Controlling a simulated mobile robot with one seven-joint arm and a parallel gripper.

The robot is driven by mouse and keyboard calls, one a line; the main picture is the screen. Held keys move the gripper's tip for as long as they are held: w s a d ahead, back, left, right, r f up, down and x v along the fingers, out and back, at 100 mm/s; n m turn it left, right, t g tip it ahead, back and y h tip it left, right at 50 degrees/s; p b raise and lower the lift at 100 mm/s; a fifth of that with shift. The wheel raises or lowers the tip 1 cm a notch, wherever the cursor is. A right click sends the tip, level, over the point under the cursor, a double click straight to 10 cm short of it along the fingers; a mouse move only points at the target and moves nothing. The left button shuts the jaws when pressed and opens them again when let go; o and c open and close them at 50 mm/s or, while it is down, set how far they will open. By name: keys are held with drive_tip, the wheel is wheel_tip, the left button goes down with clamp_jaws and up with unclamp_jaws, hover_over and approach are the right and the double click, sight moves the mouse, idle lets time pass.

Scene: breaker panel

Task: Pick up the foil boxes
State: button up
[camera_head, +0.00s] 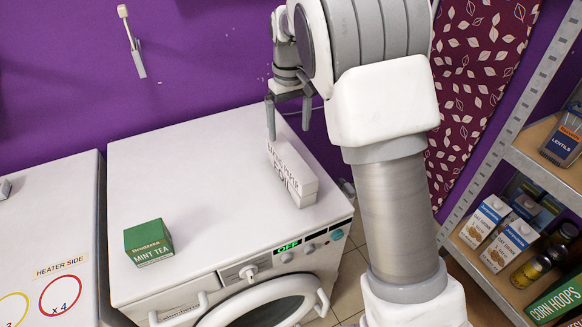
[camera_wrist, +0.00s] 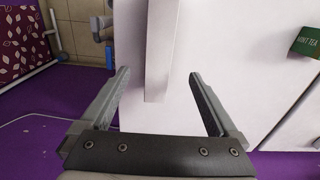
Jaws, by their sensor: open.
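A long white box (camera_head: 292,172) with dark lettering, part of which looks like "FOIL", lies on the white washing machine top (camera_head: 200,180), near its right edge. I cannot tell if it is one box or two together. My gripper (camera_head: 288,132) is open and empty, pointing down above the box's far end. In the wrist view, the box (camera_wrist: 159,50) reaches in between the open fingers of my gripper (camera_wrist: 158,76), apart from both.
A green mint tea box (camera_head: 148,242) stands at the front left of the machine top. A white heater-side surface (camera_head: 60,225) is further left. Shelves with cartons (camera_head: 484,221) and jars stand at the right. The middle of the machine top is clear.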

sight(290, 167)
wheel_tip(290, 167, down, 14)
drive_tip(key=shift+f+b, duration=0.1)
drive_tip(key=shift+b, duration=0.65)
drive_tip(key=shift+w, duration=0.1)
clamp_jaws()
